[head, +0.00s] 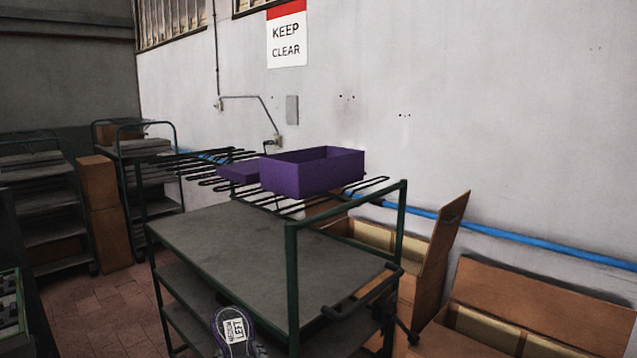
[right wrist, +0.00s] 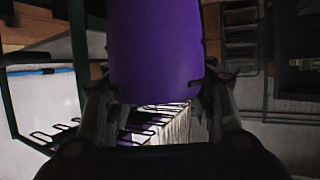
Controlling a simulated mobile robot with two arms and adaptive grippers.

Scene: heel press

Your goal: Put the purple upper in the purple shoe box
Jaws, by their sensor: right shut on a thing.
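The open purple shoe box (head: 305,177) rests on black rods beyond the green-framed cart in the head view. A flat purple piece (head: 240,173), perhaps its lid, lies just to its left. My right gripper (right wrist: 160,100) is shut on the purple upper (right wrist: 155,45), whose smooth purple side fills the space between the fingers in the right wrist view. At the bottom edge of the head view, part of a dark purple shoe piece (head: 235,335) with a white "LEFT" label shows, apparently the held upper. The box's inside floor is hidden. My left gripper is not in view.
The cart's grey top (head: 245,245) is bare, with a green frame post (head: 292,290) and handle at its right. Open cardboard boxes (head: 480,325) stand along the wall at right.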

